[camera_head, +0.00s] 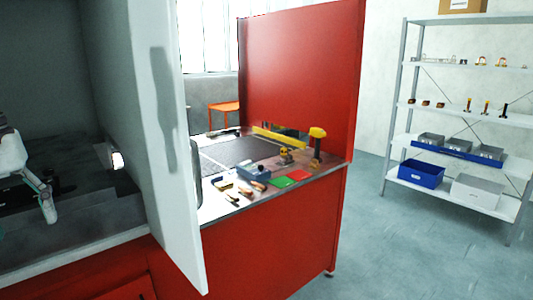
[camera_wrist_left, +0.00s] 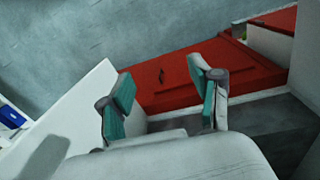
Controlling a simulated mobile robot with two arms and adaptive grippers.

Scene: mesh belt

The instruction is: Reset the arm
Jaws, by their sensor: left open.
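My left arm comes in at the left edge of the head view, with my left gripper (camera_head: 45,208) pointing down inside a grey, open-fronted enclosure. In the left wrist view my left gripper (camera_wrist_left: 163,100) has its two green-padded fingers spread apart, with nothing between them. Past the fingers lies a red cabinet front (camera_wrist_left: 180,85) with a dark handle. My right gripper is not in view.
A tall white door panel (camera_head: 165,130) stands open just right of the enclosure. Beyond it, a red workbench (camera_head: 270,235) holds a dark mesh belt (camera_head: 235,150) and several small tools. A shelf rack (camera_head: 478,105) stands at right. The grey floor between them is clear.

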